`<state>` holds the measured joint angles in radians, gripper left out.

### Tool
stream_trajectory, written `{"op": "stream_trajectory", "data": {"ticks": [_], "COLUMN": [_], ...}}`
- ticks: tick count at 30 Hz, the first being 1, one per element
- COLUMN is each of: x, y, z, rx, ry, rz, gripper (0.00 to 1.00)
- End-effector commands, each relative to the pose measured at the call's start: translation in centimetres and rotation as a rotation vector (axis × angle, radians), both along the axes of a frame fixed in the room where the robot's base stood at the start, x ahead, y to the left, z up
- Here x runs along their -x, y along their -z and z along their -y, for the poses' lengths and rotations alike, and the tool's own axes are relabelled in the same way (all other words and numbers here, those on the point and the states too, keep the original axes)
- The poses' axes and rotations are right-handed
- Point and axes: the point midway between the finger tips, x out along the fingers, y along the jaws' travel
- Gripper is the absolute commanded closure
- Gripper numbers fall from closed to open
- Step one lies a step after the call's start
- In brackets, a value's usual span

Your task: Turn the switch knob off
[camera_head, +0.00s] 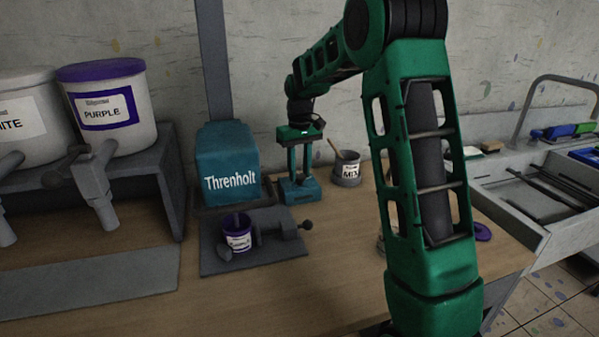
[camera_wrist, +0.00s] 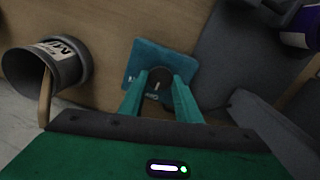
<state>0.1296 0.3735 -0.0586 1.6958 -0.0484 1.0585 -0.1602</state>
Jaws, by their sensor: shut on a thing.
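The teal switch box (camera_head: 302,195) sits on the wooden table, right of the Threnholt machine. In the wrist view its square teal plate (camera_wrist: 146,54) carries a dark round knob (camera_wrist: 160,76) with a short light mark on it. My gripper (camera_head: 299,177) points down over the box, one green finger on each side of the knob. In the wrist view my gripper (camera_wrist: 161,82) is closed around the knob. The knob is hidden by the fingers in the head view. Lettering on the plate is partly covered.
The blue Threnholt machine (camera_head: 228,170) stands close left, with a purple-labelled cup (camera_head: 238,238) by a clamp in front. The grey MIX cup (camera_head: 347,170), holding a stick, stands close right. Paint buckets (camera_head: 108,108) are farther left. Table front is clear.

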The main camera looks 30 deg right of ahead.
Motion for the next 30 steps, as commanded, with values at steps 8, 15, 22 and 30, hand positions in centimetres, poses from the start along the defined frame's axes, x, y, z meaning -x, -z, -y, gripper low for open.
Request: {"op": "stream_trajectory", "data": {"ticks": [8,15,22,30], "x": [0.19,0.21,0.20,0.10], "y": [0.07,0.08,0.09,0.04], "z": [-0.05,-0.03,-0.01,0.03], "rx": [-0.002,-0.002,-0.002,-0.001], "ry": [-0.055,-0.060,-0.059,-0.058], "rz": [-0.006,-0.007,-0.006,-0.003], "gripper": [0.92,0.92,0.53,0.51]}}
